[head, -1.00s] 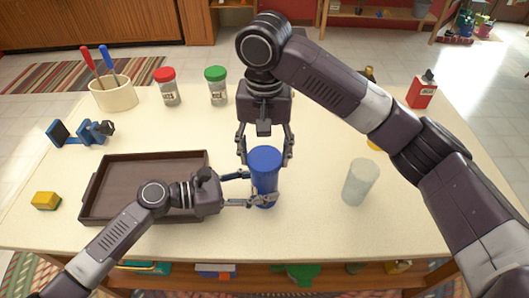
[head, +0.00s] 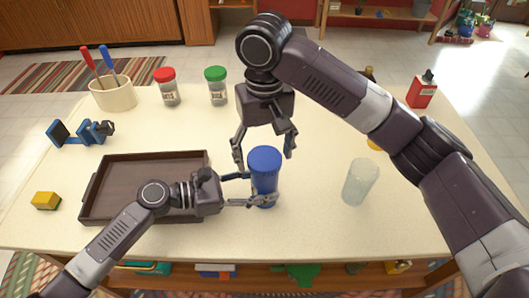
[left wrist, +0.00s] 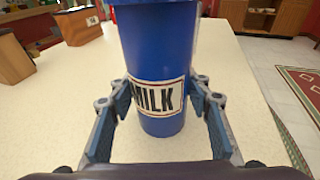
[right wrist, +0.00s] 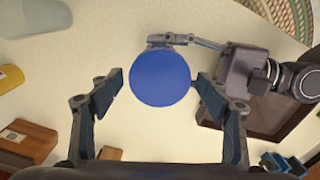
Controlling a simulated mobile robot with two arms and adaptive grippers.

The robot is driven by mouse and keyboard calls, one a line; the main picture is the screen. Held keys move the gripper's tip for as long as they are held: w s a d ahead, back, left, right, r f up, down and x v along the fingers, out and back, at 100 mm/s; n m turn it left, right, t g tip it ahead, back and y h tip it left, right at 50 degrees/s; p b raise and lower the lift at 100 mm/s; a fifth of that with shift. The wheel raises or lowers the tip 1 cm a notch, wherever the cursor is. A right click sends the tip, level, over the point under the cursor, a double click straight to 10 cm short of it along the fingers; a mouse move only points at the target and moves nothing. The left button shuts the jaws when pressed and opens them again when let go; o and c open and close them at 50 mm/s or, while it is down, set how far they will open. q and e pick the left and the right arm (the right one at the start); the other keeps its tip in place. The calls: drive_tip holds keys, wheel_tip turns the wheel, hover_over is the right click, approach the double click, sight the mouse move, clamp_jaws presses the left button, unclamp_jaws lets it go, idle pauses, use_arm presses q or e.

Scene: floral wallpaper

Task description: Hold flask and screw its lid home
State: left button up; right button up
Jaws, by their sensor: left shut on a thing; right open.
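The blue flask (head: 264,184) stands upright on the table, its "MILK" label visible in the left wrist view (left wrist: 156,97). Its blue lid (head: 265,157) sits on top; it appears as a round blue disc in the right wrist view (right wrist: 160,77). I cannot tell how tightly it is seated. My left gripper (head: 258,188) is shut around the flask's lower body from the left. My right gripper (head: 265,155) points down over the lid, open, with one finger on each side. In the right wrist view, gaps show between the fingers and the lid.
A brown tray (head: 150,163) lies left, partly under my left arm. A translucent cup (head: 360,182) stands right of the flask. Red-lidded (head: 167,88) and green-lidded (head: 217,88) jars, a utensil crock (head: 114,95) and a red bottle (head: 421,91) stand farther back. Front centre is clear.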

drive_tip(key=n, duration=0.8)
drive_tip(key=shift+c, duration=0.2)
drive_tip(key=c, duration=0.9)
drive_tip(key=shift+o, duration=0.2)
drive_tip(key=shift+m, duration=2)
drive_tip(key=o, duration=1)
drive_tip(key=shift+o, duration=0.2)
